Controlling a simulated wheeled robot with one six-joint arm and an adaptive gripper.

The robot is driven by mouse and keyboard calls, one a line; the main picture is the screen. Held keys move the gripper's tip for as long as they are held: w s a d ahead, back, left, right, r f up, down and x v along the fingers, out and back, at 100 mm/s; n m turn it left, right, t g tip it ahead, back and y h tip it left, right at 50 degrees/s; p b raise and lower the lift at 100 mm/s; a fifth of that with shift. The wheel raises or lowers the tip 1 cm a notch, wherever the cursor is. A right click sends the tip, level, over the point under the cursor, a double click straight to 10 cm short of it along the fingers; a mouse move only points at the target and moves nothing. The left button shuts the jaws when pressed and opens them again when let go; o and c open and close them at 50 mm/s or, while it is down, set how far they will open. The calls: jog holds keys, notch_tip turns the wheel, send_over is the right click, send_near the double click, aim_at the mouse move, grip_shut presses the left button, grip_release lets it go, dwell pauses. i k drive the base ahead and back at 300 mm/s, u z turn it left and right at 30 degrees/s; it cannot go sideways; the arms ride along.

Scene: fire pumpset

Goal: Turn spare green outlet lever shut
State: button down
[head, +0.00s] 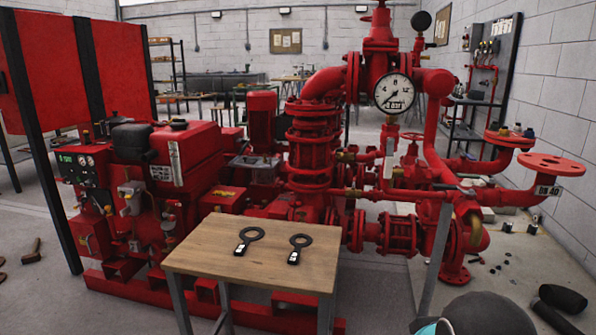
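I cannot make out a green lever in the head view; it is hidden or too small to tell. The red pump set (315,150) fills the middle, with a round pressure gauge (394,93) on its upper pipework. At the right, red outlet pipes end in a near open flange (552,165) and a farther flange (510,140) with small blurred fittings on it. My gripper is not in view. A dark rounded part with a teal patch at the bottom right edge looks like part of my own arm.
A wooden table (255,255) stands in front of the pump, bearing two black ring-ended tools (249,240) (300,248). A red engine unit (160,160) and control panel (85,172) are at the left. Small dark pieces (490,262) lie on the right floor, which is otherwise mostly open.

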aim_at(490, 181)
jog(key=z, duration=0.35)
jog(key=k, duration=0.45)
jog(key=z, duration=0.85)
jog(key=i, duration=0.85)
jog(key=u, duration=0.8)
